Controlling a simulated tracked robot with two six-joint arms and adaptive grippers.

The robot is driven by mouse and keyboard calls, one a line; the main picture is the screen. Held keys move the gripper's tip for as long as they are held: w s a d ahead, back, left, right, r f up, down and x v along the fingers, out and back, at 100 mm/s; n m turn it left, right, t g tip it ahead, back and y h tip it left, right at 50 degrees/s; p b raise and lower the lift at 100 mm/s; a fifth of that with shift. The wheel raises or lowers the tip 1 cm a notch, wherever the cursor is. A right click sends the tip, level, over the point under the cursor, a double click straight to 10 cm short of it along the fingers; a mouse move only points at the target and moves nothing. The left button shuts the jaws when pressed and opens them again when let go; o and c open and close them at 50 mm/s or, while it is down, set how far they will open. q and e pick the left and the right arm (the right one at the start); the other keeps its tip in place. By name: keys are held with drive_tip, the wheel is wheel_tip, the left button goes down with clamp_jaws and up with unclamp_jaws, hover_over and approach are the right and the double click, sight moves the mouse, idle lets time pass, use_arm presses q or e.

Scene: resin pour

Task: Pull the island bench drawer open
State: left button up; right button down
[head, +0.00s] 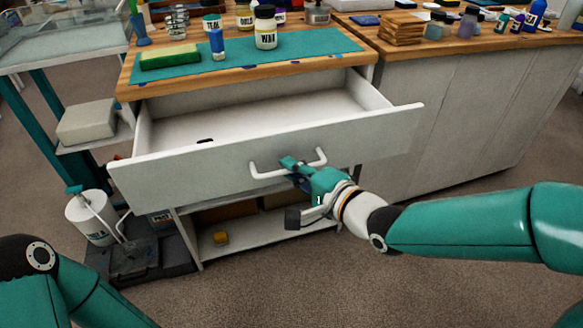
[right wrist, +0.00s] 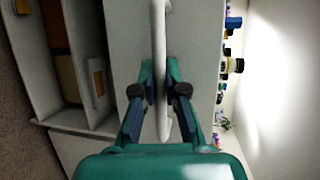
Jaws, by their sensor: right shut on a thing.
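The island bench drawer (head: 285,142) stands pulled out from under the wooden bench top, with its white inside showing. A small dark item (head: 205,140) lies on its floor. The white bar handle (head: 265,174) is on the drawer's front. My right gripper (head: 294,166) is shut on the handle near its middle. In the right wrist view the handle (right wrist: 159,40) runs between the two fingers of the gripper (right wrist: 160,85). Of my left arm only a teal part shows at the lower left; its gripper is out of view.
The bench top (head: 355,58) holds a teal mat (head: 310,44), a green block (head: 170,58) and a labelled jar (head: 265,28). A lower shelf (head: 265,235) is under the drawer. A white sprayer tank (head: 90,215) stands at the left. The floor in front is clear.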

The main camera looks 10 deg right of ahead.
drive_tip(key=c, duration=1.2)
unclamp_jaws()
drive_tip(key=shift+f, duration=0.25)
drive_tip(key=shift+r, duration=0.1)
drive_tip(key=shift+w, duration=0.1)
drive_tip(key=shift+r, duration=0.1)
drive_tip(key=v, duration=0.7)
drive_tip(key=shift+d, duration=0.2)
